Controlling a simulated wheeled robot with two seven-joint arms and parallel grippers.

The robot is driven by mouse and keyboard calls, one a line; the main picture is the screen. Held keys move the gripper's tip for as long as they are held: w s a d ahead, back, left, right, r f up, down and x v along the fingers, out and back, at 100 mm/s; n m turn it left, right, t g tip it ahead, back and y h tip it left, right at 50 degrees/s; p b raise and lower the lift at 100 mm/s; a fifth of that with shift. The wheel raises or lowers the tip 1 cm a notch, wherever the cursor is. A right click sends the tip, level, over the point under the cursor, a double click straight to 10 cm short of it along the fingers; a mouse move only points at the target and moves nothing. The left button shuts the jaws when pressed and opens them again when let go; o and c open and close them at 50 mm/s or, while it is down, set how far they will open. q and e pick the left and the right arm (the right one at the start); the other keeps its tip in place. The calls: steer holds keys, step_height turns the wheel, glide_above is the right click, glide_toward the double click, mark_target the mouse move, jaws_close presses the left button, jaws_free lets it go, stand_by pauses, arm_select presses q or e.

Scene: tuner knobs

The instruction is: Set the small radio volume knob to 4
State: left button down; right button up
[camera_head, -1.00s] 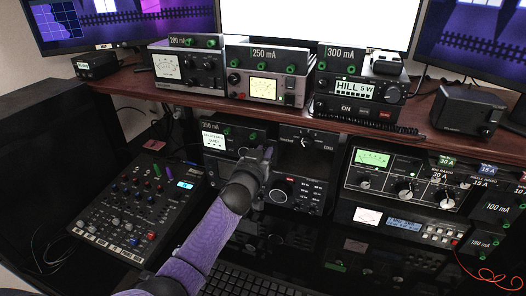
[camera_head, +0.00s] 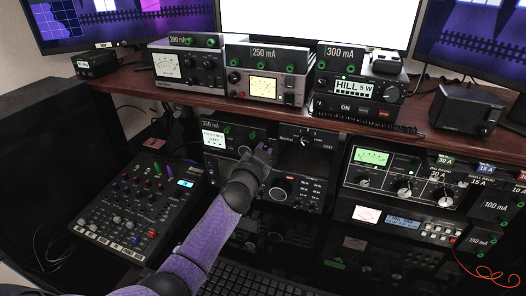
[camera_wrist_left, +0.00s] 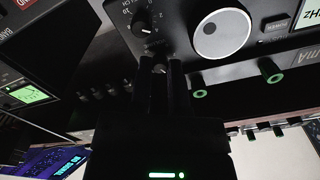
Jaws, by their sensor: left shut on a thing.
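The small radio (camera_head: 214,138) is the black unit with a lit white screen on the left of the lower shelf. My left gripper (camera_head: 264,152) is at the right part of its front and hides that part in the head view. In the left wrist view, which is upside down, the radio's large silver-centred knob (camera_wrist_left: 210,39) and a black knob with a printed scale (camera_wrist_left: 142,22) show. My left fingertips (camera_wrist_left: 162,70) are shut on a small knob, the volume knob (camera_wrist_left: 159,69), mostly hidden between them. Its setting cannot be read. My right gripper is not in view.
A black unit with buttons and a knob (camera_head: 287,188) stands just below the gripper. A mixer (camera_head: 133,212) lies to the left. The wooden shelf (camera_head: 190,104) with several meters runs above. A keyboard (camera_head: 245,282) lies in front.

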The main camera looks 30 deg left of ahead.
arm_select(q)
steer(key=shift+f, duration=0.1)
steer(key=c, duration=0.6)
jaws_free()
steer(key=shift+s, duration=0.15)
steer(key=shift+s+d+p, duration=0.15)
steer(key=shift+s+p, duration=0.15)
steer(key=shift+s, duration=0.05)
steer(key=p+v, duration=0.2)
steer(key=v, duration=0.7)
